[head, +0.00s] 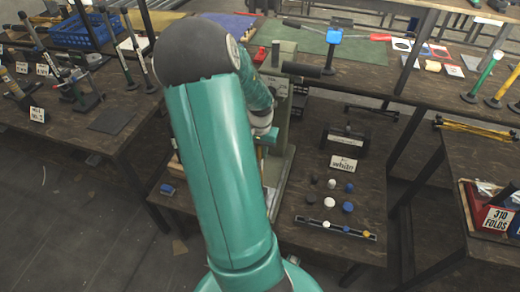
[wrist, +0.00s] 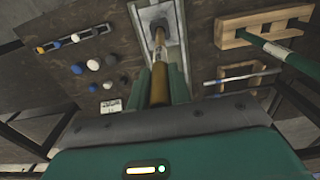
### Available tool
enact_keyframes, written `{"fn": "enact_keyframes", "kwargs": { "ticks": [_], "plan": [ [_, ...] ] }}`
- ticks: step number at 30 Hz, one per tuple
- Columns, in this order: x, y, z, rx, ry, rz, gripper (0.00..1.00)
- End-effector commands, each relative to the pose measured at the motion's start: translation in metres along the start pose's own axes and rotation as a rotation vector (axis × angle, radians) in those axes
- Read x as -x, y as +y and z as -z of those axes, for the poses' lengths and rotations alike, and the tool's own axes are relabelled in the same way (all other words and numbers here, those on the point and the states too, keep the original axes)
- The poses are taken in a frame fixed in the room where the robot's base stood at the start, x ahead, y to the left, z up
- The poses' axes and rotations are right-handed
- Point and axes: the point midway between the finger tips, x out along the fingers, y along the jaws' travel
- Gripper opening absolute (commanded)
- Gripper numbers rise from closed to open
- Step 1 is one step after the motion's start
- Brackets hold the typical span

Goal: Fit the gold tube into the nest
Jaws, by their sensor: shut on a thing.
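My gripper (wrist: 160,82) is shut on the gold tube (wrist: 159,88), which lies between its two teal fingers and points away from the wrist camera. The tube's far end lines up with a narrow, dark, rod-like part (wrist: 159,38) over the pale metal base (wrist: 174,50) of the press. I cannot tell whether tube and rod touch, and no nest opening shows clearly. In the head view the grey-green press (head: 296,125) stands behind my arm. My gripper (head: 263,138) is beside its column, and the tube is mostly hidden there.
Black, white and blue knobs (head: 329,202) stand on the bench right of the press, with a small rack (head: 336,228) in front. A wooden frame (wrist: 232,40) lies on the press's other side.

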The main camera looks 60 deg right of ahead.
Motion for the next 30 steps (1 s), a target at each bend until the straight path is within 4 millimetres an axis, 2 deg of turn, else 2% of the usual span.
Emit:
{"fn": "enact_keyframes", "kwargs": {
  "ticks": [30],
  "plan": [
    [-0.023, 0.000, 0.000, -0.001, 0.000, 0.000, 0.00]
  ]
}}
